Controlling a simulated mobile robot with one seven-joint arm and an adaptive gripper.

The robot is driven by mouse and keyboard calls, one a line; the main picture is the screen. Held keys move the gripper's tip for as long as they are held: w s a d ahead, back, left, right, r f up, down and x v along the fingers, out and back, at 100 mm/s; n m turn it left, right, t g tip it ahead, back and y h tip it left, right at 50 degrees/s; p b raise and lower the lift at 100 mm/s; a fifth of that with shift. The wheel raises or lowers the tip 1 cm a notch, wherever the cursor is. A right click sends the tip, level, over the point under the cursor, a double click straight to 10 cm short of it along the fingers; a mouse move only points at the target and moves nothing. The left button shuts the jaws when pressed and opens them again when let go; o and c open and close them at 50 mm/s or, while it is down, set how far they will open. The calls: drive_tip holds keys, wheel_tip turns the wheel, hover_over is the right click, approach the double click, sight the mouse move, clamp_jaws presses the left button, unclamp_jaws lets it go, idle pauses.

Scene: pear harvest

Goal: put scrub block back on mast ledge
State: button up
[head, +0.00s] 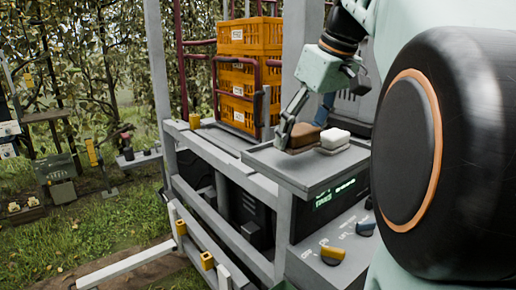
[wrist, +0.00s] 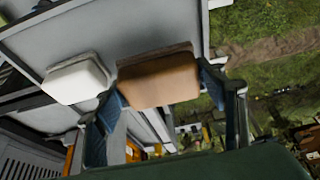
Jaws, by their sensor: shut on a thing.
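My gripper (head: 301,130) reaches down over the grey ledge (head: 292,174) and is shut on a brown block (head: 304,137). In the wrist view the brown block (wrist: 158,82) lies between the two fingers of my gripper (wrist: 160,88). A white block (head: 336,137) rests on the ledge just right of the brown one. The white block also shows in the wrist view (wrist: 75,80), a small gap away. The brown block is low at the ledge surface; whether it touches it I cannot tell. Which block is the scrub block is not marked.
Orange crates (head: 236,74) are stacked behind the ledge to the left. A panel with a green display (head: 335,193) and knobs (head: 332,255) is below the ledge. The ledge's front left part is bare. Grass and trees lie to the left.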

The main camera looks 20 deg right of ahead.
sight(298, 149)
drive_tip(key=shift+a+f, duration=0.15)
drive_tip(key=shift+f, duration=1.5)
drive_tip(key=shift+f, duration=0.15)
drive_tip(key=o, duration=1.1)
drive_tip(key=shift+r, duration=0.5)
drive_tip(key=p+v, duration=0.1)
drive_tip(key=v, duration=1)
drive_tip(key=shift+r, duration=0.15)
